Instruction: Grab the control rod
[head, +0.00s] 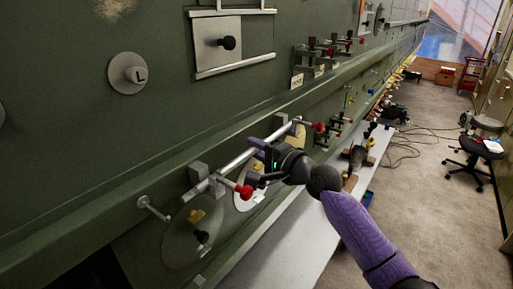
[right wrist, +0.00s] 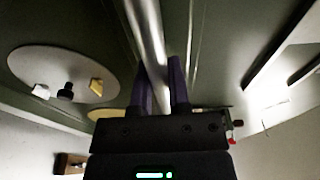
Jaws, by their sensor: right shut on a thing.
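The control rod (head: 237,162) is a silver bar that runs along the green fuselage side, between a grey bracket at its near end and another mount at its far end. My right gripper (head: 262,147) is at the rod's middle, with its arm coming from the lower right. In the right wrist view the rod (right wrist: 148,40) passes between the two purple fingers of the gripper (right wrist: 161,84), which are shut on it. The gripper body hides part of the rod in the head view. My left gripper is not in view.
A red-knobbed lever (head: 243,190) sits at the rod's near bracket. A round panel (head: 190,240) lies below it. A white work surface (head: 285,240) runs under the fuselage. A black stool (head: 478,148) and cables stand on the open floor at right.

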